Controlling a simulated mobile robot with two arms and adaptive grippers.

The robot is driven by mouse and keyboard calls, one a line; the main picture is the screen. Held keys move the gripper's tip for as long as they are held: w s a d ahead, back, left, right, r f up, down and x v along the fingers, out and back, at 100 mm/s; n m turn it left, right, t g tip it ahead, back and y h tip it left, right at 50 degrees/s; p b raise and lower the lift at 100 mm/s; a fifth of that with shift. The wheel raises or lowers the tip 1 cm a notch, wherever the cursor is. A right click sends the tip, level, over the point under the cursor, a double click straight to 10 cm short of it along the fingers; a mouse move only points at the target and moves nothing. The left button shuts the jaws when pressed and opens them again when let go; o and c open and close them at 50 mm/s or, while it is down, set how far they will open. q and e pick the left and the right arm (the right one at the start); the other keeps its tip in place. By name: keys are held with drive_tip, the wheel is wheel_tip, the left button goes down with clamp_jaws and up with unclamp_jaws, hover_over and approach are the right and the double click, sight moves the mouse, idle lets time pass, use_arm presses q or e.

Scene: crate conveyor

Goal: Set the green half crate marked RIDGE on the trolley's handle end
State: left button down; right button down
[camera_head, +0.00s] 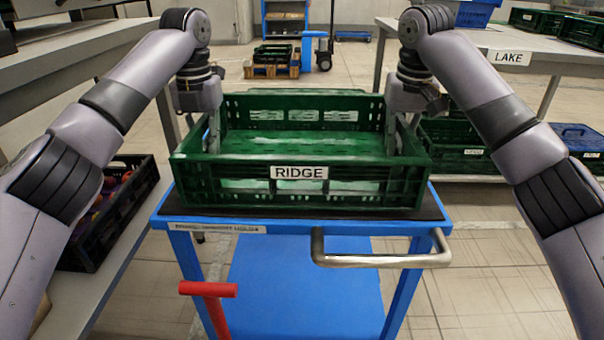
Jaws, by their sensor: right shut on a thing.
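The green half crate marked RIDGE (240,197) is over the near, handle end of the blue trolley (330,228), its label facing me. It looks level, its underside at or just above the dark mat (432,208); I cannot tell whether it touches. The trolley's steel handle (380,260) sticks out below the crate's front right. My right gripper (393,138) is shut on the crate's right side wall. My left gripper (213,135) is at the left side wall; its finger closure is unclear. The crate shows whitish patches inside; its outer side walls are mostly hidden.
A black crate of colourful produce (108,225) stands at left. A table labelled LAKE (508,58) is at right, with green crates (450,133) below. A red lever (208,289) rises in front of the trolley. A blue cart and pallet (272,70) stand behind on open floor.

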sight(201, 119)
use_arm(q)
drive_tip(key=c, duration=2.1)
unclamp_jaws()
drive_tip(key=shift+a+f, duration=0.15)
drive_tip(key=shift+f, duration=0.25)
use_arm(e)
drive_tip(key=c, duration=2.1)
unclamp_jaws()
drive_tip(key=shift+d+f, duration=0.15)
drive_tip(key=shift+f, duration=0.2)
use_arm(q)
drive_tip(key=shift+o, duration=0.8)
drive_tip(key=shift+r, duration=0.15)
use_arm(e)
drive_tip(key=shift+o, duration=0.8)
drive_tip(key=shift+r, duration=0.15)
use_arm(q)
drive_tip(key=o, duration=0.3)
use_arm(e)
drive_tip(key=o, duration=0.3)
use_arm(q)
drive_tip(key=shift+o, duration=0.2)
use_arm(e)
drive_tip(key=shift+o, duration=0.2)
use_arm(q)
drive_tip(key=shift+r, duration=0.1)
